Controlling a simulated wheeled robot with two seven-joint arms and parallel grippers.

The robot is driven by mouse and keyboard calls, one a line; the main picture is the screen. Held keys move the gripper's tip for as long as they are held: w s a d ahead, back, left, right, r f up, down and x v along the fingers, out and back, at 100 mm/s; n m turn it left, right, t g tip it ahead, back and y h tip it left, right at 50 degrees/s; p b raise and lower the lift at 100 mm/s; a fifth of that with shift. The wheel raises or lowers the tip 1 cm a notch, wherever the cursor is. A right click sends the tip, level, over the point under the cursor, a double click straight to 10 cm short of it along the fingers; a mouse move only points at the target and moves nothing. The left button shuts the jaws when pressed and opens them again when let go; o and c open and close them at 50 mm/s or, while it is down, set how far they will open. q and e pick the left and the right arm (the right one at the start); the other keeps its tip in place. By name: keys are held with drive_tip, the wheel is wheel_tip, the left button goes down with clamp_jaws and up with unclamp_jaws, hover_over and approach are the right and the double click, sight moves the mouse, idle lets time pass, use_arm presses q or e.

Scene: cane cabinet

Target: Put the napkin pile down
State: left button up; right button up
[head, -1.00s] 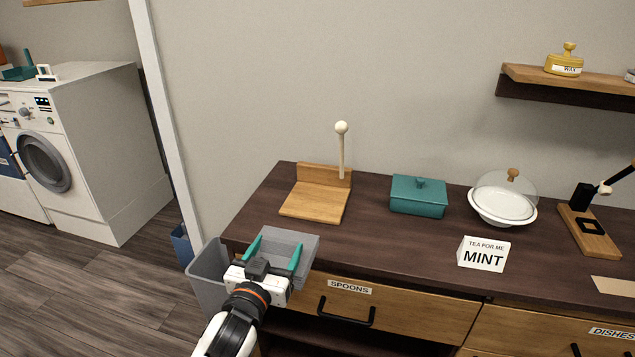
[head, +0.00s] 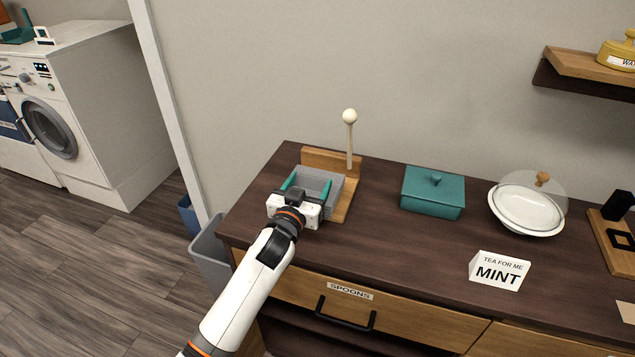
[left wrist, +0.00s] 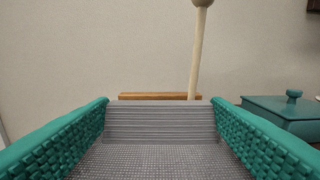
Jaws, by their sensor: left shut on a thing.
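The napkin pile (head: 321,183) is a grey, square stack. My left gripper (head: 306,190) is shut on it, with a teal finger along each side. In the left wrist view the pile's layered edge and woven top (left wrist: 160,130) show between the fingers. The pile is over the wooden napkin holder (head: 343,206), which has a back board and an upright stick with a pale ball (head: 350,117). The pile hides much of the holder's base. I cannot tell whether the pile touches the base. My right gripper is not in view.
A teal lidded box (head: 433,193) stands right of the holder, also seen in the left wrist view (left wrist: 285,115). A domed white dish (head: 527,209) and a MINT card (head: 499,271) are further right. A grey bin (head: 210,250) stands by the cabinet's left end. The counter's front is clear.

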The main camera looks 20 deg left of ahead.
sight(311, 186)
use_arm(q)
drive_tip(key=w, duration=0.1)
drive_tip(key=w+f, duration=0.1)
drive_tip(key=shift+w+f, duration=0.2)
drive_tip(key=shift+w, duration=0.2)
drive_tip(key=shift+w+d+f+b, duration=0.1)
drive_tip(key=shift+w+f+b, duration=0.05)
drive_tip(key=shift+w+f, duration=0.55)
drive_tip(key=shift+w+f+b, duration=0.15)
drive_tip(key=shift+w+f, duration=0.35)
drive_tip(key=shift+w, duration=0.35)
drive_tip(key=shift+s, duration=0.1)
drive_tip(key=shift+f, duration=0.1)
drive_tip(key=o, duration=1)
